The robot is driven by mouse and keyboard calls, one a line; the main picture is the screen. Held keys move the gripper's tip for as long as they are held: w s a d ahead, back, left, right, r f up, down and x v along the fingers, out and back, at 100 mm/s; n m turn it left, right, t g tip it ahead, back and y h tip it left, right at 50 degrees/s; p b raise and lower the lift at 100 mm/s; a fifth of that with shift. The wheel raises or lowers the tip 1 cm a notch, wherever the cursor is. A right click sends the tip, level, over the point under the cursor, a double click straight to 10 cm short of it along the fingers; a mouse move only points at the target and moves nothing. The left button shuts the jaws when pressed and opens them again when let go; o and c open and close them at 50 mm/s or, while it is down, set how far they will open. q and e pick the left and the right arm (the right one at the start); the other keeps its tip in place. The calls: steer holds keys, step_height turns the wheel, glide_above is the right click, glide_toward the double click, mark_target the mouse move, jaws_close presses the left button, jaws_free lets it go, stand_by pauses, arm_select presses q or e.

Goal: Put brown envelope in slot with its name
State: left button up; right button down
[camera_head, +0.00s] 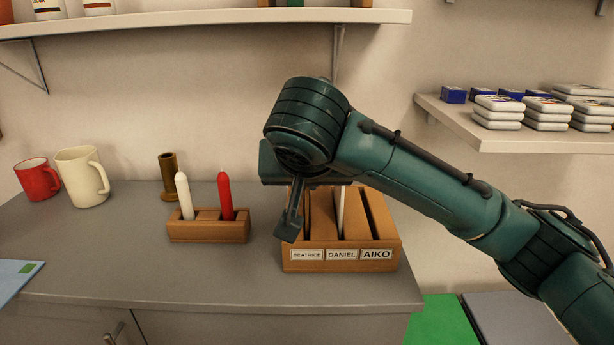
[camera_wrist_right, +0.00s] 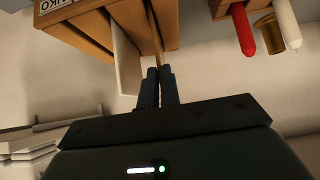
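A wooden holder (camera_head: 342,265) stands on the grey counter. Its front labels read BEATRICE, DANIEL and AIKO. My right gripper (camera_wrist_right: 159,86) comes down over the holder's left part. In the right wrist view its fingers are close together around the edge of a thin brown sheet, which looks like the brown envelope (camera_wrist_right: 156,42). The envelope reaches down among the holder's panels; I cannot tell which slot it lines up with. A white sheet (camera_wrist_right: 126,58) stands beside it and also shows in the head view (camera_head: 340,212). My left gripper is out of view.
A small wooden stand (camera_head: 208,233) with a white and a red candle sits left of the holder. A brown cylinder (camera_head: 169,177), a cream mug (camera_head: 80,177) and a red mug (camera_head: 37,181) are farther left. A shelf (camera_head: 500,133) with stacked boxes is at right.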

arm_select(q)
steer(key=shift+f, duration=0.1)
arm_select(e)
steer(key=shift+f, duration=0.15)
steer(key=c, duration=1.5)
jaws_free()
steer(key=shift+c, duration=0.2)
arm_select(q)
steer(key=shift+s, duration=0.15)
